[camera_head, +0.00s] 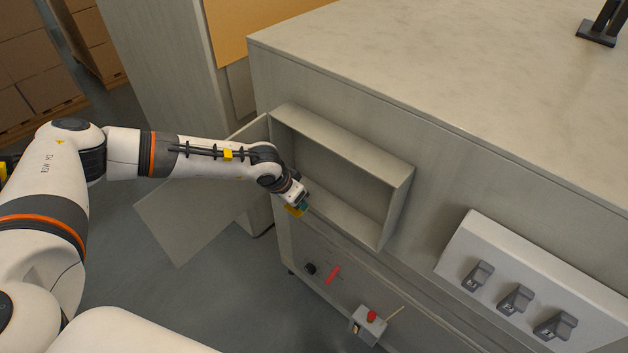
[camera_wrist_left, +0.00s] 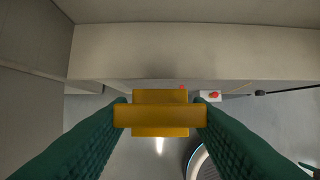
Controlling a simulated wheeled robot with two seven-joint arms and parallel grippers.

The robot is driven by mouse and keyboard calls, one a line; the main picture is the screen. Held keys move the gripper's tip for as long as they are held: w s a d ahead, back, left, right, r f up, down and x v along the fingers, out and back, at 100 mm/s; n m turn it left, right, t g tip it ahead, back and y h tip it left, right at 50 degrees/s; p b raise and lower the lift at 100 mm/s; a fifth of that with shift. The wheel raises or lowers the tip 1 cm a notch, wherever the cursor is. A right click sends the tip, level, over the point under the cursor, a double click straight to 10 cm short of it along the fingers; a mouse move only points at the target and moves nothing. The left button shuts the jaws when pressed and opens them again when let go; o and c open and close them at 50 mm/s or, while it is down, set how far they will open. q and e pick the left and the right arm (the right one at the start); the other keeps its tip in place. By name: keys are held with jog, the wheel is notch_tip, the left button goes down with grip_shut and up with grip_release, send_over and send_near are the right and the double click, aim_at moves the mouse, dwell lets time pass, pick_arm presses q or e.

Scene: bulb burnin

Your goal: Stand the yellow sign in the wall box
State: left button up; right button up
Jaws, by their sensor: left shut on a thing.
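The open wall box (camera_head: 397,205) is a shallow grey recess on the front of the cabinet, with its door (camera_head: 190,225) swung out to the left. My left gripper (camera_head: 302,205) is at the lower left of the box opening. Its green fingers are shut on the yellow sign (camera_head: 293,210), which also shows between both fingertips in the left wrist view (camera_wrist_left: 160,116). Whether the sign touches the box floor cannot be told. No other thing shows inside the box.
Below the box are a black knob (camera_head: 310,269), a red handle (camera_head: 333,274) and a small box with a red button (camera_head: 372,316). A panel with several grey switches (camera_head: 515,298) is at the right. The cabinet top (camera_head: 440,70) is mostly clear.

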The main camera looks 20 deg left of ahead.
pick_arm(q)
jog(key=shift+w+d+r, duration=0.1)
jog(key=shift+w+d, duration=0.2)
jog(key=shift+w, duration=0.55)
jog(key=shift+w+d, duration=0.2)
jog(key=shift+w, duration=0.4)
jog(key=w, duration=0.1)
jog(key=w+d+p, duration=0.1)
jog(key=w, duration=0.1)
jog(key=shift+w+d, duration=0.1)
jog(key=shift+w, duration=0.1)
jog(key=shift+w+d+p, duration=0.1)
jog(key=shift+w+p, duration=0.15)
jog(key=shift+p, duration=0.1)
jog(key=shift+f, duration=0.4)
pick_arm(e)
jog(key=shift+w+a+r, duration=0.1)
jog(key=shift+a+r, duration=0.05)
jog(key=shift+r, duration=0.45)
jog(key=shift+a+r, duration=0.15)
jog(key=shift+r, duration=0.4)
pick_arm(q)
jog(key=shift+s, duration=0.1)
